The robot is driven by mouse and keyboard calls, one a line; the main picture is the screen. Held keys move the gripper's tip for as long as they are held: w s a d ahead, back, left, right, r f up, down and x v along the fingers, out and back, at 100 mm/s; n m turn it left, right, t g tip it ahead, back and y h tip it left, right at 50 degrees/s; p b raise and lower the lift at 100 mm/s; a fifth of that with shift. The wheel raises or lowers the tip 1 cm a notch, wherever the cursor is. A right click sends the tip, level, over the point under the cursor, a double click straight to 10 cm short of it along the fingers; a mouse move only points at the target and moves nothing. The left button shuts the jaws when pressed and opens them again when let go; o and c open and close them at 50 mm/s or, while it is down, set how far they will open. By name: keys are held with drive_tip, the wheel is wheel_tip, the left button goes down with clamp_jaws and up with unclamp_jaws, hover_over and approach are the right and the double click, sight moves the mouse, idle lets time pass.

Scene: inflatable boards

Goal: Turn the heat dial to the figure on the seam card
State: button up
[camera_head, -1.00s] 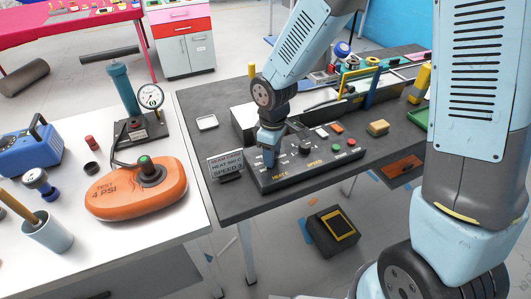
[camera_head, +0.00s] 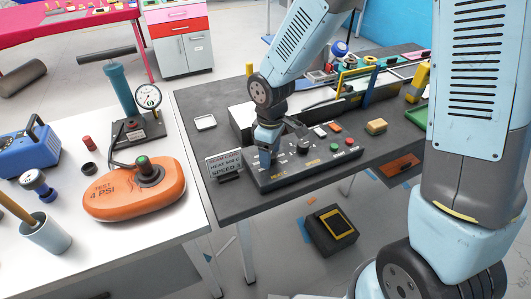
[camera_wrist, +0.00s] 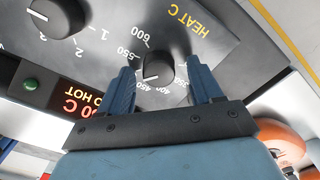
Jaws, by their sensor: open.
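The black heat dial (camera_wrist: 158,68) is on the dark control panel, with figures from about 400 to 600 and the label HEAT C around it. Its white pointer mark seems to face the 450 side. My gripper (camera_wrist: 161,72) is open, one blue finger on each side of the dial; I cannot tell whether they touch it. In the head view, my gripper (camera_head: 268,158) reaches down over the panel's left end (camera_head: 263,186) and hides the dial. The seam card (camera_head: 225,164) stands left of the panel; it reads HEAT, seemingly 500 C, and SPEED, its figures small.
A second dial (camera_wrist: 58,18), a green button (camera_wrist: 30,84) and a lit display (camera_wrist: 82,101) ending in HOT are beside it. An orange inflatable piece (camera_head: 134,189) lies on the white table at left.

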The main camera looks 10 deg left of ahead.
wheel_tip(320, 180, up, 13)
idle(0.5)
drive_tip(key=shift+r, duration=0.1)
drive_tip(key=s+d+r+m+t, duration=0.2)
drive_tip(key=d+r+m, duration=0.35)
drive_tip(key=d, duration=0.45)
drive_tip(key=s+d+r+m+t, duration=0.2)
drive_tip(key=d+r+m, duration=0.2)
drive_tip(key=d+r, duration=0.5)
drive_tip(key=s+d+m+t, duration=0.1)
drive_tip(key=s+d+m, duration=0.4)
drive_tip(key=s+d, duration=0.2)
drive_tip(key=d, duration=0.2)
drive_tip(key=shift+d+r+t, duration=0.2)
drive_tip(key=shift+d+t, duration=0.1)
drive_tip(key=shift+d, duration=0.1)
drive_tip(key=shift+w, duration=0.1)
